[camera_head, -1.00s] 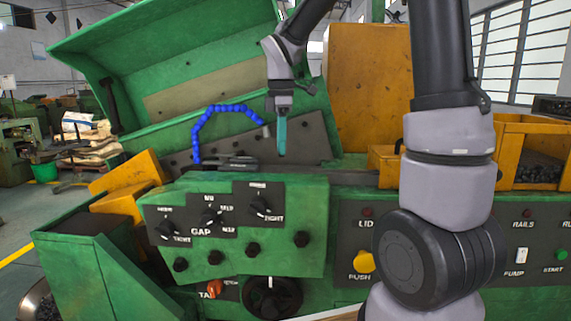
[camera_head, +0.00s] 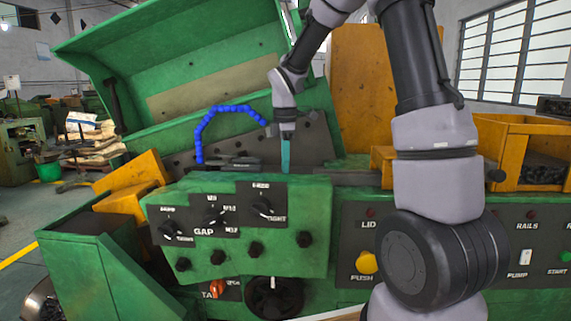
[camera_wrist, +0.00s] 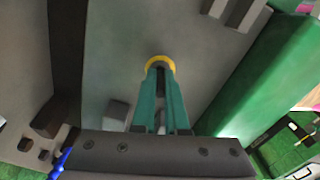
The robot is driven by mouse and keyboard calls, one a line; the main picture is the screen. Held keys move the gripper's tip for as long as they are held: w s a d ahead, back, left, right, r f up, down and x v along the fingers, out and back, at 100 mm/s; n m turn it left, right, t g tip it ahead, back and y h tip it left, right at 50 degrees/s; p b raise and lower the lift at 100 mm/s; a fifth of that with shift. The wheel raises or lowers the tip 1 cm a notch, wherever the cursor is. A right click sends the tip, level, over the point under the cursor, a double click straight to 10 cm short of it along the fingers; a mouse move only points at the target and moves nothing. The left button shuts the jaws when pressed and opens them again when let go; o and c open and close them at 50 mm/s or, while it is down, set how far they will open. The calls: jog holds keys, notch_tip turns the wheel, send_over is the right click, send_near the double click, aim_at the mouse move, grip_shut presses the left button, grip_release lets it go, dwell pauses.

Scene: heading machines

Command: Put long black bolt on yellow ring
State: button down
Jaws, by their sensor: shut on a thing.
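My gripper (camera_head: 286,168) points straight down behind the green control box, its teal fingers low inside the machine. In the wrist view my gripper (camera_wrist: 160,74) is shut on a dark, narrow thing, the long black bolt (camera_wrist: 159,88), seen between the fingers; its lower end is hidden. The yellow ring (camera_wrist: 160,57) shows as an arc on the grey surface just beyond the fingertips, lined up with them. The fingers cover its near part, and I cannot tell whether the bolt touches it. The ring is hidden in the head view.
The green control box (camera_head: 300,240) with black knobs stands in front of my gripper. A blue segmented hose (camera_head: 199,140) curves at its left. The raised green lid (camera_head: 165,55) is behind. In the wrist view a green wall (camera_wrist: 275,75) rises at right and dark blocks (camera_wrist: 50,117) lie at left.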

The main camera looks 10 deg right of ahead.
jog(key=c, duration=0.9)
grip_release()
jog(key=shift+f, duration=0.1)
jog(key=shift+c, duration=0.2)
notch_tip(320, 180, up, 7)
jog(key=shift+r, duration=0.2)
jog(key=s+d+r+m+t, duration=0.2)
jog(key=s+m, duration=0.5)
jog(key=s+d+r+m+t+y, duration=0.1)
jog(key=s+d+r+m+t, duration=0.1)
jog(key=s+m, duration=0.5)
jog(key=s+d+r+m+t+y, duration=0.1)
jog(key=s+r+m+t, duration=0.2)
jog(key=s+m, duration=0.4)
jog(key=shift+s+d+r+m, duration=0.3)
jog(key=shift+s+d, duration=0.1)
jog(key=shift+s, duration=0.25)
